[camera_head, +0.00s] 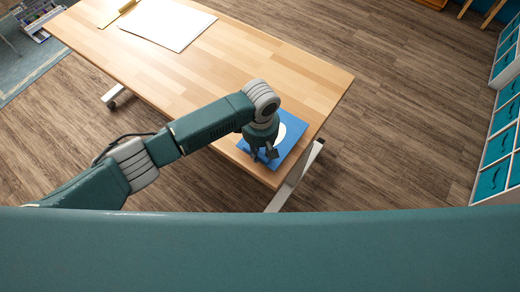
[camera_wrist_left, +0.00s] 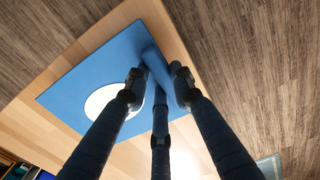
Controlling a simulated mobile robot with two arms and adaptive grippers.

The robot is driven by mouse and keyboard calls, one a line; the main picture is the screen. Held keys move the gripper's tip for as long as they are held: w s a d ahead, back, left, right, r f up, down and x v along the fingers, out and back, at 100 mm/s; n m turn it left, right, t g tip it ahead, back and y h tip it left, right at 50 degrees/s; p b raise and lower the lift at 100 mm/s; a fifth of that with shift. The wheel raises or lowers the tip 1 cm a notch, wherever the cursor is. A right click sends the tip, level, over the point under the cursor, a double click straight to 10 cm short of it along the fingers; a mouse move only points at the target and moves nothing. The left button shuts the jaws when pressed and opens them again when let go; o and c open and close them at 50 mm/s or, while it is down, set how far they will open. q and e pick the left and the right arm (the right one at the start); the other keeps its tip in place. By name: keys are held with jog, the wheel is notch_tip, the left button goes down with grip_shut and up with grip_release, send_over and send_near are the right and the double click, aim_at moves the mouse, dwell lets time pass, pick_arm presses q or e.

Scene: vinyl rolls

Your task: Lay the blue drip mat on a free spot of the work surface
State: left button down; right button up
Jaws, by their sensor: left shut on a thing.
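The blue drip mat (camera_head: 293,137) is a flat blue sheet with a white round patch, at the near right corner of the wooden work surface (camera_head: 220,65). It also shows in the left wrist view (camera_wrist_left: 75,90), with wood around it. My left gripper (camera_head: 264,156) is over the mat's near edge. In the left wrist view, the fingers of my left gripper (camera_wrist_left: 157,80) are shut on a raised, bent edge of the mat. Part of the mat is hidden behind the gripper and arm. I cannot tell whether its far part touches the surface. My right gripper is out of view.
A white sheet or board (camera_head: 167,24) and a yellowish flat item (camera_head: 104,12) lie at the far left of the work surface. The middle of the surface is bare. The table's edge is close to the mat. Shelves with teal bins (camera_head: 498,145) stand at the right.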

pick_arm(q)
jog(key=shift+f, duration=0.15)
dwell(0.5)
jog(key=shift+f, duration=0.3)
jog(key=shift+f, duration=0.1)
jog(key=shift+f, duration=0.6)
dwell(0.5)
